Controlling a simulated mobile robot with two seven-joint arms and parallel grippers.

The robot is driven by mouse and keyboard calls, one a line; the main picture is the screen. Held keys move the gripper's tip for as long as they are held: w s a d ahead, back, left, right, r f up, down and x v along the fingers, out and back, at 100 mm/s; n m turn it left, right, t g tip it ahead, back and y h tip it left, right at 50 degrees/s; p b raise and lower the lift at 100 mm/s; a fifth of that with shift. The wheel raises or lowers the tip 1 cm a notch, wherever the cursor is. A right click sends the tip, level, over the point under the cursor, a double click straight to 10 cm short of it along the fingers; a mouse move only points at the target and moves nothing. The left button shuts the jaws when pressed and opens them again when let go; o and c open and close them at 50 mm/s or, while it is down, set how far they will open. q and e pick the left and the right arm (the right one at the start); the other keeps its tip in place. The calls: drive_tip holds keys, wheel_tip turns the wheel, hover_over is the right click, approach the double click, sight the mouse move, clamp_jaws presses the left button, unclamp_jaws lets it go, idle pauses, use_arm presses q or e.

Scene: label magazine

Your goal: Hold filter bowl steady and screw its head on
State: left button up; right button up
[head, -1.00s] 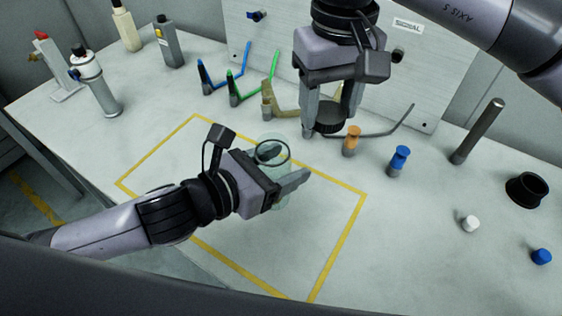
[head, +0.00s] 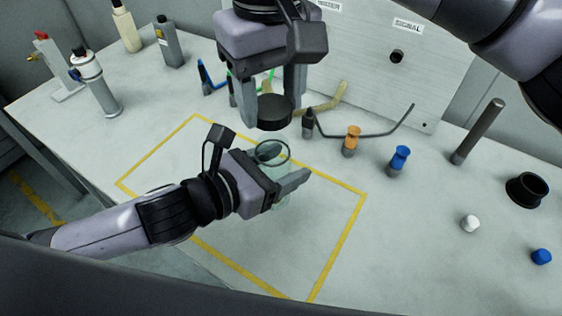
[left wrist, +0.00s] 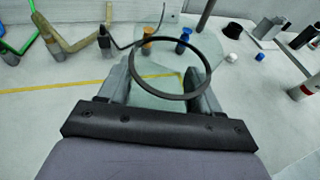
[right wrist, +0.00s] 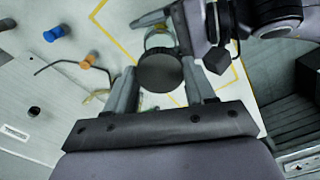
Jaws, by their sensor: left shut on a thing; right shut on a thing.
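The clear filter bowl (head: 272,153) with a dark ring at its rim stands upright inside the yellow-taped square. My left gripper (head: 287,186) is shut on the bowl from the side; the bowl also shows between its fingers in the left wrist view (left wrist: 160,100). My right gripper (head: 272,98) points down and is shut on the round black filter head (head: 275,112). The head is above the bowl and apart from it, slightly behind it in the head view. In the right wrist view the head (right wrist: 160,73) hides part of the bowl (right wrist: 158,38).
Blue, green and tan bent tools stand at the back by an upright panel (head: 400,75). An orange peg (head: 351,141), a blue peg (head: 399,161), a grey rod (head: 478,132) and a black cup (head: 526,189) are at right. Bottles and a filter assembly (head: 95,85) are at left.

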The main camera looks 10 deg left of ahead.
sight(272, 134)
drive_tip(key=shift+f, duration=1.7)
drive_tip(key=shift+f, duration=0.85)
drive_tip(key=shift+f, duration=0.55)
